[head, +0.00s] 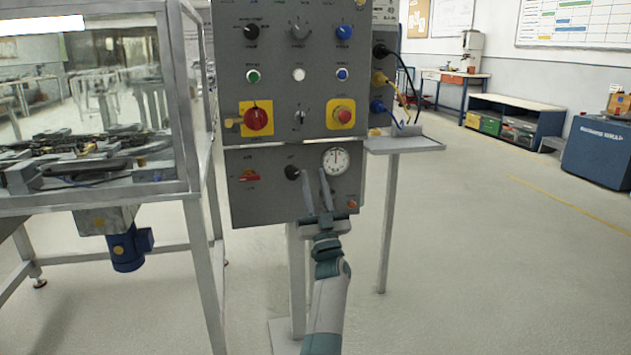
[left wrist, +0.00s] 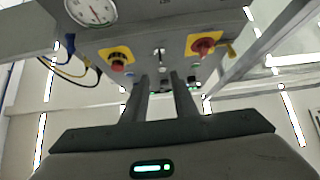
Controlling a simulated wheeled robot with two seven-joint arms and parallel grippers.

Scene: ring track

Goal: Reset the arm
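My left gripper (head: 315,175) is in front of the lower part of the grey control panel (head: 262,163), with its fingers pointing up, just left of and below the round gauge (head: 336,160). The fingers are apart with nothing between them. In the left wrist view my left gripper (left wrist: 157,78) shows two parallel fingers with a gap, below the panel's knobs. I cannot tell whether the fingers touch the panel. My left arm comes up from the bottom of the head view. My right arm and gripper are not in view.
The panel carries a red rotary switch (head: 258,119), a red emergency button (head: 342,114) and a black knob (head: 292,172). A small side shelf (head: 404,144) with plugged cables is to its right. A framed glass enclosure (head: 185,110) stands left. Floor at right is clear.

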